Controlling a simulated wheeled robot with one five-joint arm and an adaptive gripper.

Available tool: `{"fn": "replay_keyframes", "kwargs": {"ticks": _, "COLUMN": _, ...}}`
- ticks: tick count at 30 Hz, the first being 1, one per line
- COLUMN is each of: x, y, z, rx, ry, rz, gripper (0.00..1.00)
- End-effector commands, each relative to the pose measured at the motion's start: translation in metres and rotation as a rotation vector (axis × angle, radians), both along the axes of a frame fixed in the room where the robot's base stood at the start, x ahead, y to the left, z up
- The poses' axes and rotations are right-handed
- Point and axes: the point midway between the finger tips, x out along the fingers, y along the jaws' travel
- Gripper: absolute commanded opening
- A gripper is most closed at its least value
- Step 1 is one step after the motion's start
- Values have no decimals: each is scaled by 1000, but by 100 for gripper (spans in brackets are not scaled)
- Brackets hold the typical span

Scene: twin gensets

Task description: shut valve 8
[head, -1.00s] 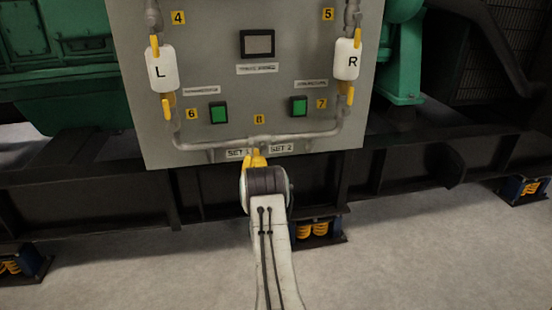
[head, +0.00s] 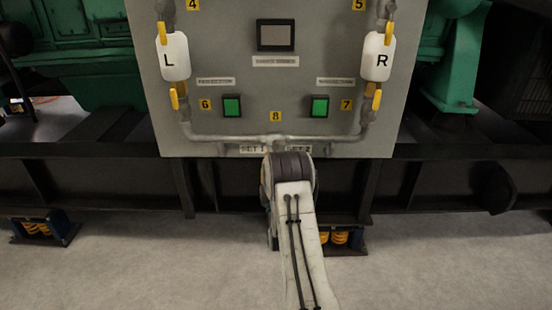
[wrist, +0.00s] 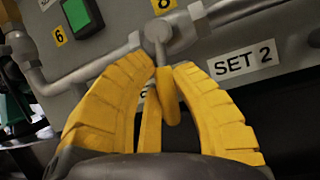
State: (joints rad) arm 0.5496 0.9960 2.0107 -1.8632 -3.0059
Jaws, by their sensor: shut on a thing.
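Valve 8 sits at the middle of the low horizontal pipe, under the yellow 8 label (head: 275,116). In the wrist view its grey body (wrist: 157,32) is at top centre, and its yellow handle (wrist: 167,98) points down from it, roughly across the pipe. My gripper (wrist: 166,66) has its yellow fingers on both sides of the handle and is shut on it. The inner edges of the fingers hide part of the handle's surroundings. In the head view my arm hides the gripper and the handle.
The grey panel (head: 220,60) carries white tanks L (head: 173,57) and R (head: 376,57), yellow side valve handles, and green buttons 6 (head: 232,106) and 7 (head: 320,106). SET 1 and SET 2 (wrist: 243,61) labels flank valve 8. A dark frame beam (head: 110,150) runs below; open floor lies in front.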

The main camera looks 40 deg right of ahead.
Motion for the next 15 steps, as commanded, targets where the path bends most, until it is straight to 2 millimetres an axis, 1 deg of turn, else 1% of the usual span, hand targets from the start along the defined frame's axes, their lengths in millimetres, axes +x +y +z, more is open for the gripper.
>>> {"fn": "replay_keyframes", "kwargs": {"ticks": 1, "x": -1, "y": -1, "z": -7, "rx": 10, "ry": 14, "rz": -2, "gripper": 0}}
{"fn": "replay_keyframes", "kwargs": {"ticks": 9, "x": -1, "y": -1, "z": -7, "rx": 10, "ry": 14, "rz": -2, "gripper": 0}}
{"fn": "replay_keyframes", "kwargs": {"ticks": 10, "x": -1, "y": -1, "z": -7, "rx": 10, "ry": 14, "rz": -2, "gripper": 22}}
{"fn": "replay_keyframes", "kwargs": {"ticks": 15, "x": -1, "y": -1, "z": -4, "rx": 6, "ry": 9, "rz": -1, "gripper": 37}}
